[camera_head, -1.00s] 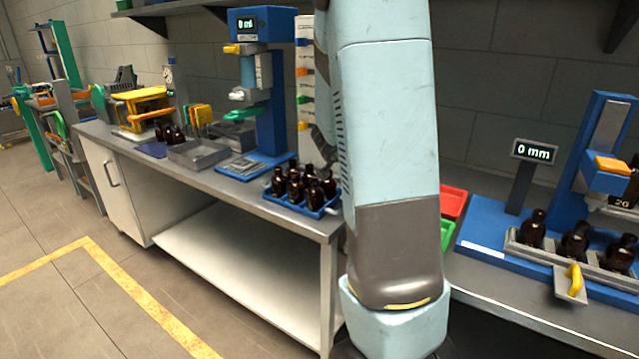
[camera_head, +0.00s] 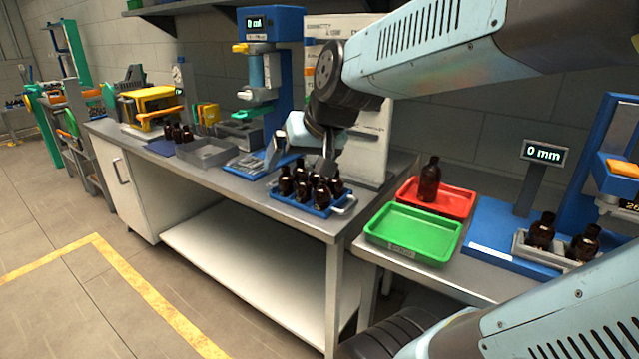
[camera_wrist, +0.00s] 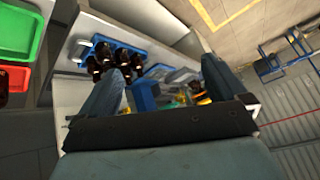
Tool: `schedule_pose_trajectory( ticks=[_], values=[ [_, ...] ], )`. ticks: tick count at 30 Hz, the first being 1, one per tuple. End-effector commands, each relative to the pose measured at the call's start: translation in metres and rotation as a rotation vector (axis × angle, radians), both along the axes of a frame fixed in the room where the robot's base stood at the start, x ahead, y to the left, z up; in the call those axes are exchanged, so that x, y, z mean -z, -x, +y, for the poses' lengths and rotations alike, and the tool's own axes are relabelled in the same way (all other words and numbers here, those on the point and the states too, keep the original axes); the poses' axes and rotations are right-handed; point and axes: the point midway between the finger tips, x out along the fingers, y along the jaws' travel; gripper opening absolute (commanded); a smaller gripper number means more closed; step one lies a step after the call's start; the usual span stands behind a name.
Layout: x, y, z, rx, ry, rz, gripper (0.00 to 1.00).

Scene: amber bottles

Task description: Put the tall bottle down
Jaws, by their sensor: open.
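A tall dark amber bottle (camera_head: 429,180) stands upright in the red tray (camera_head: 462,205) on the right-hand bench. Part of it shows at the left edge of the wrist view (camera_wrist: 16,78). My gripper (camera_wrist: 162,66) is open, with nothing seen between its fingers. In the head view my gripper is above and behind the blue rack, well to the left of the tall bottle.
A blue rack (camera_head: 301,205) of several amber bottles stands on the left bench, close to my gripper. A green tray (camera_head: 412,250) lies empty in front of the red one. A blue gauge stand with a "0 mm" display (camera_head: 542,152) and more bottles is at right.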

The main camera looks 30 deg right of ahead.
Motion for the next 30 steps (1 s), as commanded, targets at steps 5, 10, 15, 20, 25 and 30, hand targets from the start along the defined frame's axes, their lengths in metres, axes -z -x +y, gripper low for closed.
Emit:
schedule_pose_trajectory(
  ticks=[5, 10, 15, 20, 25, 30],
  values=[
    [0.003, 0.057, 0.002, -0.063, 0.132, 0.08, 0.99],
    [0.006, 0.084, 0.002, -0.075, 0.205, 0.126, 0.99],
    [0.006, 0.089, 0.001, -0.076, 0.221, 0.137, 0.99],
    [0.006, 0.089, 0.001, -0.076, 0.22, 0.136, 0.99],
    [0.006, 0.088, 0.001, -0.077, 0.219, 0.136, 0.99],
    [0.006, 0.088, 0.001, -0.077, 0.219, 0.136, 0.99]
  ],
)
